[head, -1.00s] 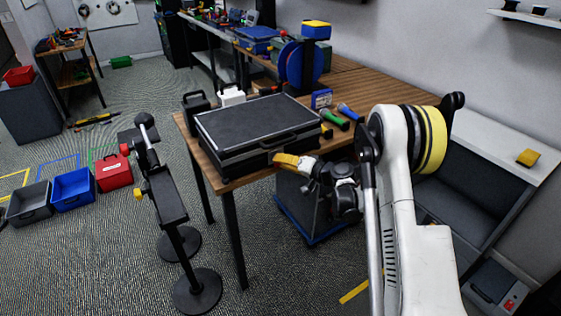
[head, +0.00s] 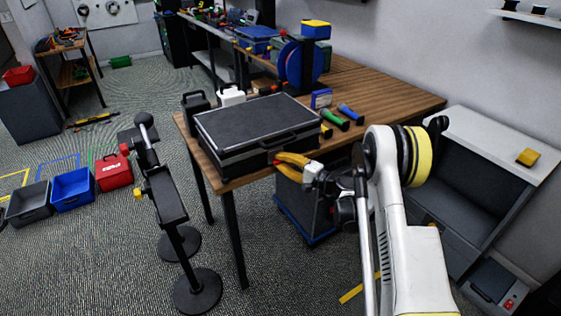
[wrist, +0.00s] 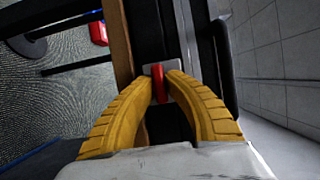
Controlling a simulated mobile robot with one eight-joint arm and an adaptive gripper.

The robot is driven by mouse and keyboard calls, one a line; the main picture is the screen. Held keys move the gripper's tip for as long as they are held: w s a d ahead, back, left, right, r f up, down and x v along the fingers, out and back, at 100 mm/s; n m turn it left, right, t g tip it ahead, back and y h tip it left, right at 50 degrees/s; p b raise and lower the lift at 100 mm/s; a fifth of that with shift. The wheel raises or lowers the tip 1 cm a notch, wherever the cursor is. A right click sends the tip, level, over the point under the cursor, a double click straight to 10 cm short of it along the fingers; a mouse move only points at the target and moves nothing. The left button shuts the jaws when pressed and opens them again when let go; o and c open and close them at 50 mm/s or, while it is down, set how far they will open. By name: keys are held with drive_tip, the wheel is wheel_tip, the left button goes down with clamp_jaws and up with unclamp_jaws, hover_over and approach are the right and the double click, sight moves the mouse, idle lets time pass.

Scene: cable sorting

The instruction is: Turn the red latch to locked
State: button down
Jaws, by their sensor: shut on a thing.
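A black hard case (head: 245,118) lies shut on the wooden table (head: 395,103), its handle side toward me. In the wrist view the red latch (wrist: 158,83) sits on a light plate on the case's front (wrist: 152,40). My gripper (head: 280,160) is at the case's front, near the table's edge. In the wrist view its yellow fingertips (wrist: 160,85) are on either side of the red latch and shut on it. The latch looks upright in that picture. In the head view the fingers mostly hide it.
A black stand (head: 168,195) is left of the table. A grey cabinet stands under the table.

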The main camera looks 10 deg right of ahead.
idle(0.4)
drive_tip(key=c, duration=1.4)
unclamp_jaws()
drive_tip(key=v, duration=1.2)
drive_tip(key=shift+a, duration=0.1)
